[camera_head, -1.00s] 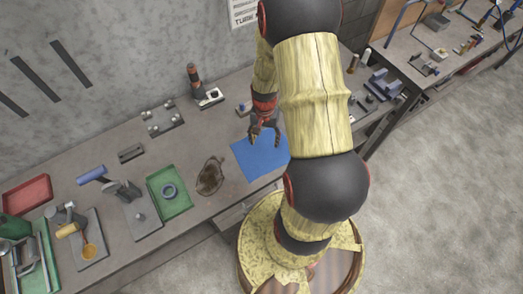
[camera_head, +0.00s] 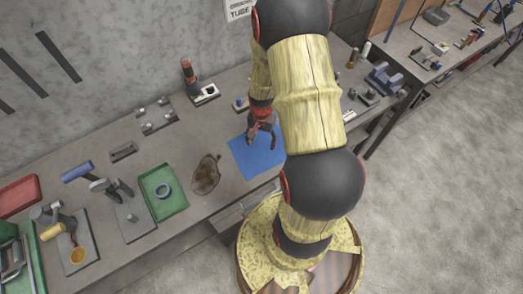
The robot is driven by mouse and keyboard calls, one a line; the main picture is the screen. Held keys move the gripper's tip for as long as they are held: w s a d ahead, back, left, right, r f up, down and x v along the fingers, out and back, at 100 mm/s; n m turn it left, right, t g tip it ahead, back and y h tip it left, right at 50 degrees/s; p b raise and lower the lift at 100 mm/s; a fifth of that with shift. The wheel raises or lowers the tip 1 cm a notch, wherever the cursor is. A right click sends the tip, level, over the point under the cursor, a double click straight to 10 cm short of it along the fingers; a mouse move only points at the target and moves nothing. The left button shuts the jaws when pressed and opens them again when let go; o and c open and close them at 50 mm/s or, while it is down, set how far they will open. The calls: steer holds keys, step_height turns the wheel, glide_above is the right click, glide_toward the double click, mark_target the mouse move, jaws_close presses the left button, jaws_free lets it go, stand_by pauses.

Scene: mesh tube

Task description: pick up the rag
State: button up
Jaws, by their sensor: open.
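A dark brown, irregular, flat patch of cloth (camera_head: 206,175), which looks like the rag, lies on the grey workbench (camera_head: 225,195) left of a blue flat sheet (camera_head: 248,163). My gripper (camera_head: 262,144) is open and empty, with its fingers pointing down over the upper part of the blue sheet. It is to the right of the brown rag and apart from it. I cannot tell how high the fingertips are above the sheet. My arm hides the right side of the blue sheet.
A green tray (camera_head: 177,203) with a ring stands left of the rag. A clamp-like tool with a blue handle (camera_head: 77,171), a red tray (camera_head: 17,197) and a yellow-handled mallet (camera_head: 54,233) are farther left. An orange-and-black tool (camera_head: 188,72) stands at the back near the wall.

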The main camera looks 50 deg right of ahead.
mark_target(262, 150)
steer(key=shift+f+b, duration=0.5)
steer(key=shift+f, duration=0.55)
steer(key=shift+f, duration=0.2)
steer(key=shift+c, duration=0.7)
steer(key=shift+s+a+f, duration=0.2)
steer(key=shift+s+a, duration=0.05)
steer(key=shift+s, duration=0.15)
steer(key=c, duration=1)
jaws_close()
step_height(262, 150, up, 13)
steer(key=p, duration=0.8)
steer(key=shift+w+d+f, duration=0.2)
steer(key=shift+w+d, duration=0.05)
steer(key=shift+w, duration=0.1)
